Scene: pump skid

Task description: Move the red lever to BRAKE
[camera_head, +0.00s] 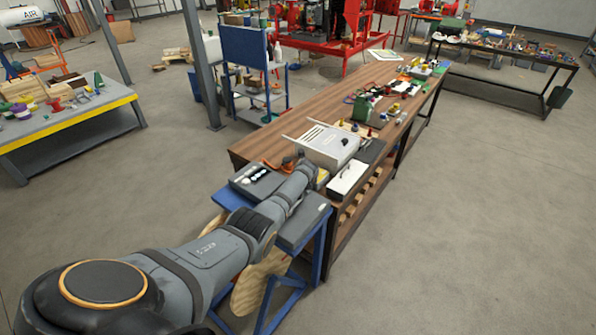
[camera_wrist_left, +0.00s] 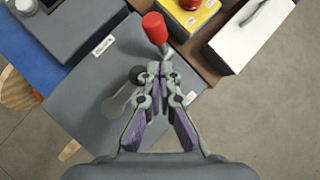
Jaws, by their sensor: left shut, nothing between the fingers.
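In the left wrist view, the red lever (camera_wrist_left: 154,28) shows as a red cylindrical knob just beyond my left gripper (camera_wrist_left: 158,72). The gripper is shut and empty, its fingertips close to the knob's near end; I cannot tell whether they touch it. A grey box (camera_wrist_left: 125,55) with a small white label lies below the fingers; the label's text is too small to read. In the head view my left arm reaches to the grey boxes (camera_head: 302,226) at the near end of the bench, and its gripper is hard to make out. My right gripper does not show.
Next to the lever are a yellow box with a red button (camera_wrist_left: 189,5) and a white box (camera_wrist_left: 250,35). The long wooden bench (camera_head: 300,120) carries a light grey case (camera_head: 325,147) and several small items. Open floor (camera_head: 480,220) lies right of the bench.

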